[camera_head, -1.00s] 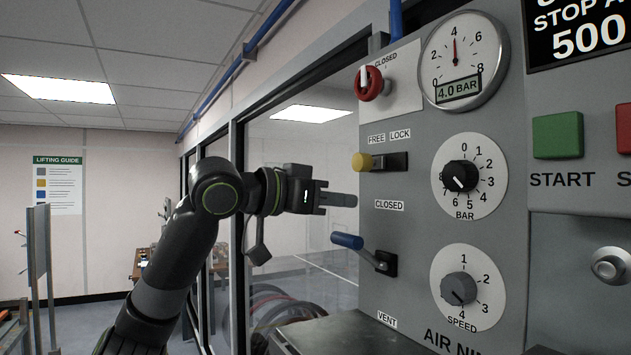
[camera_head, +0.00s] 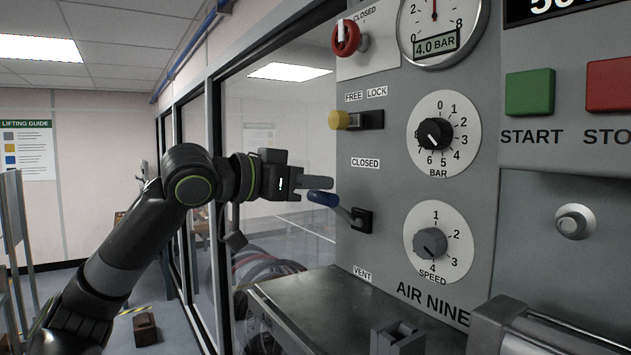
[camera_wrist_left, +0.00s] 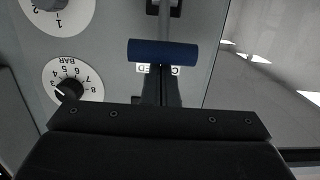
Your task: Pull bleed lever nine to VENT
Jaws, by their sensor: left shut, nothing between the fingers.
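The bleed lever has a blue grip (camera_head: 323,198) on a grey rod running to a black slot on the panel. It points out and slightly up from the slot, between the CLOSED label (camera_head: 365,162) above and the VENT label (camera_head: 362,272) below. My left gripper (camera_head: 318,183) is shut and empty, its fingertips just above the blue grip in the head view. In the left wrist view the blue grip (camera_wrist_left: 163,52) lies across just past the fingertips. I cannot tell whether they touch it. My right gripper is not in view.
The AIR NINE panel carries a red knob (camera_head: 346,38), a yellow FREE/LOCK slider (camera_head: 341,120), a BAR dial (camera_head: 435,134), a SPEED dial (camera_head: 430,243), and green START (camera_head: 530,92) and red STOP (camera_head: 612,84) buttons. A grey metal ledge (camera_head: 325,305) juts out below the lever.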

